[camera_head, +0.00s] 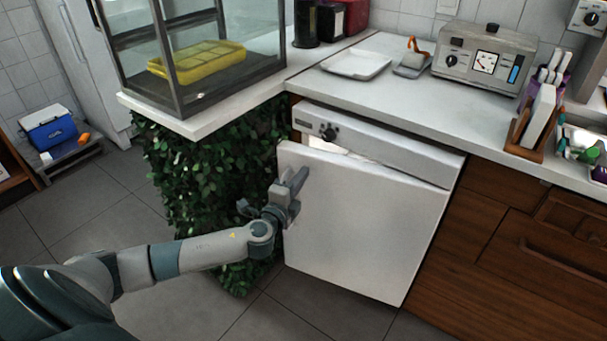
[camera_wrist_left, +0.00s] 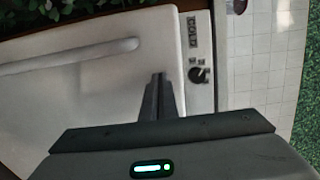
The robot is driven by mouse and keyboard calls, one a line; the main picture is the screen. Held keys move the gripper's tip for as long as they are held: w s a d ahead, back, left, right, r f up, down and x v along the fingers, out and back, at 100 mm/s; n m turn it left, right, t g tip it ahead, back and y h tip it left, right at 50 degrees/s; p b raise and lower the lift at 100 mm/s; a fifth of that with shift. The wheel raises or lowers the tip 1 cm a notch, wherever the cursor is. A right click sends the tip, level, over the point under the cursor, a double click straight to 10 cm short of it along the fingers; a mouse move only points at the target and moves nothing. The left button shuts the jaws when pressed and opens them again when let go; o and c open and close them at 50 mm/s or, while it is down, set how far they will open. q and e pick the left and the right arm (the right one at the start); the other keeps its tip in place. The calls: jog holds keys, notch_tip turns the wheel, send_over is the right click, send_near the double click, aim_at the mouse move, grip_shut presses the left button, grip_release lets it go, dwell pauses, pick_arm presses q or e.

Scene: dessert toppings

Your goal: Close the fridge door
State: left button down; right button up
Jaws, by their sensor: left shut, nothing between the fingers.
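The white fridge door (camera_head: 365,225) is under the counter and stands slightly ajar, with a gap along its top left below the control panel (camera_head: 375,147). My left gripper (camera_head: 297,180) is at the upper left edge of the door, shut and empty, close against its outer face. In the left wrist view the shut fingers (camera_wrist_left: 160,95) lie in front of the door (camera_wrist_left: 95,85), with the panel's dark knob (camera_wrist_left: 200,75) to their right. I cannot tell whether the fingertips touch the door. My right gripper is not in view.
A leafy green panel (camera_head: 205,165) stands left of the door, close to my left arm. Wooden drawers (camera_head: 540,260) are on the right. The counter (camera_head: 400,95) above holds a white tray (camera_head: 356,64) and a toaster-like appliance (camera_head: 484,60). The tiled floor (camera_head: 310,310) in front is clear.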

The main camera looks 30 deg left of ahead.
pick_arm(q)
jog(key=shift+w, duration=0.65)
